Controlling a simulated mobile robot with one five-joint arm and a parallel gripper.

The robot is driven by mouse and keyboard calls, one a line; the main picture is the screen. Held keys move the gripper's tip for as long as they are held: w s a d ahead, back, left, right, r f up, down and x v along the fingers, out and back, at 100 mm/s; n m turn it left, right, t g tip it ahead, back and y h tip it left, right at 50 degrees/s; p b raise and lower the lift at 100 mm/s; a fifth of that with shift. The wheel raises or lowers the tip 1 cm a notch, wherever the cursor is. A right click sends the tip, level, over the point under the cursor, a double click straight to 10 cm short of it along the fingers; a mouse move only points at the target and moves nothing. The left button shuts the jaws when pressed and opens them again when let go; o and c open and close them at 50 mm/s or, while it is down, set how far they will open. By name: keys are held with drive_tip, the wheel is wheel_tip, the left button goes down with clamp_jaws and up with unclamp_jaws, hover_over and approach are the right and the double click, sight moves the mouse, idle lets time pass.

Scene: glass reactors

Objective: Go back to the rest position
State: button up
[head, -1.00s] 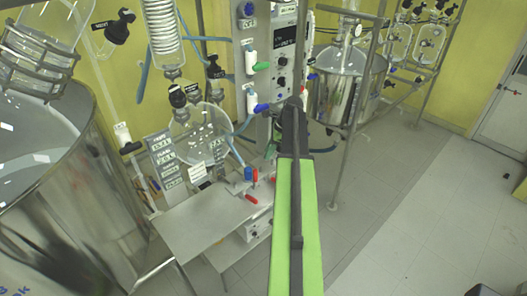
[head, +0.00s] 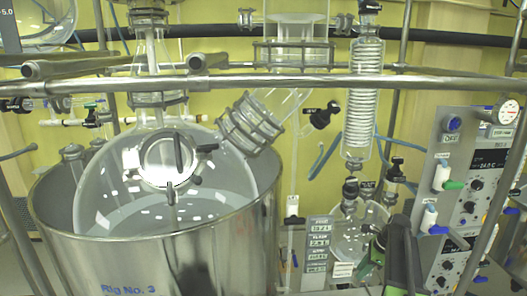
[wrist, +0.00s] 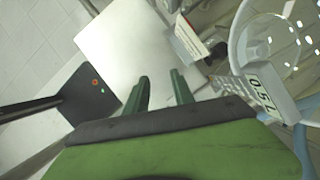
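My gripper (wrist: 160,92) shows in the wrist view. Its two dark green fingers stand apart with nothing between them, so it is open and empty. It points toward a pale flat tabletop (wrist: 118,42). In the head view, part of my dark and green arm shows at the lower right, in front of the small round glass flask and beside the control panel. My fingertips cannot be made out there.
A large steel vessel (head: 150,262) marked Rig No. 3 fills the head view's left. Metal rails (head: 300,84) cross in front. A control panel (head: 468,185) with valves stands right.

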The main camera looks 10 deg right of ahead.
drive_tip(key=s+a+f+n+g+h+b, duration=0.2)
drive_tip(key=a+n, duration=0.7)
drive_tip(key=a, duration=1.8)
drive_tip(key=s+a+f+n+h, duration=0.1)
drive_tip(key=s+a+f+n, duration=0.1)
drive_tip(key=s+n, duration=0.7)
drive_tip(key=a+n, duration=0.1)
drive_tip(key=n, duration=0.4)
drive_tip(key=shift+s+f+n+b, duration=0.15)
drive_tip(key=shift+f+n+b, duration=0.2)
drive_tip(key=shift+n+b, duration=0.05)
